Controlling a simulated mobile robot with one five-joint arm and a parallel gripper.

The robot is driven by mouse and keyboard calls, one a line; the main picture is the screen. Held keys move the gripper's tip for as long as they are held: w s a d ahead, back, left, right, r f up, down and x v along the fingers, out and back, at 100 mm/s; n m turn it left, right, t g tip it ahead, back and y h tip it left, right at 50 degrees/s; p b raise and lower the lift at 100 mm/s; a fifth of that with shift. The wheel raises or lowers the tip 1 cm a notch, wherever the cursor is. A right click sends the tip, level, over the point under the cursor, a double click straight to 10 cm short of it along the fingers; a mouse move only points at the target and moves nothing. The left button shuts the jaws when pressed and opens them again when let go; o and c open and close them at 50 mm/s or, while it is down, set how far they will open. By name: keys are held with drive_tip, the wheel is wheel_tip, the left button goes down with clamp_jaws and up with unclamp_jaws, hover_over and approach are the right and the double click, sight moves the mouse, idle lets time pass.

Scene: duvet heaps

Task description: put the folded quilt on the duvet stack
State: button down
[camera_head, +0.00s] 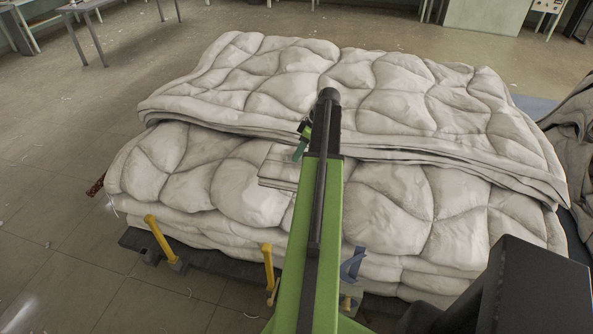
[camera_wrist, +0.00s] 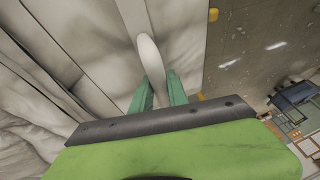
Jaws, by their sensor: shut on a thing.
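The duvet stack (camera_head: 240,190) is a wide heap of pale grey quilted layers, with a thick quilted layer (camera_head: 400,90) across its top and back. A smaller pale folded quilt (camera_head: 276,168) with straight layered edges shows at the middle front of the heap, partly hidden behind my arm. My gripper (camera_head: 304,138) is just above and beside it, mostly hidden by the arm. In the wrist view, the green fingers of my gripper (camera_wrist: 158,93) are shut on a rounded pale fold (camera_wrist: 149,52). I cannot tell whether the folded quilt touches the stack.
The stack rests on a dark low base (camera_head: 135,241) with yellow posts (camera_head: 160,239) along its front. A darker heap (camera_head: 575,125) stands close at the right. A grey table (camera_head: 85,8) is at the back left. The tiled floor (camera_head: 60,190) at the left is mostly clear.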

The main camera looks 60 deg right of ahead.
drive_tip(key=shift+w+f, duration=0.15)
drive_tip(key=shift+w, duration=0.05)
wheel_tip(320, 180, down, 4)
drive_tip(key=b, duration=0.4)
drive_tip(key=shift+f, duration=0.15)
drive_tip(key=shift+r, duration=0.25)
drive_tip(key=shift+f, duration=0.25)
drive_tip(key=c, duration=1.3)
unclamp_jaws()
drive_tip(key=shift+r, duration=0.1)
drive_tip(key=p+v, duration=1.1)
drive_tip(key=v, duration=0.1)
drive_tip(key=shift+r, duration=0.15)
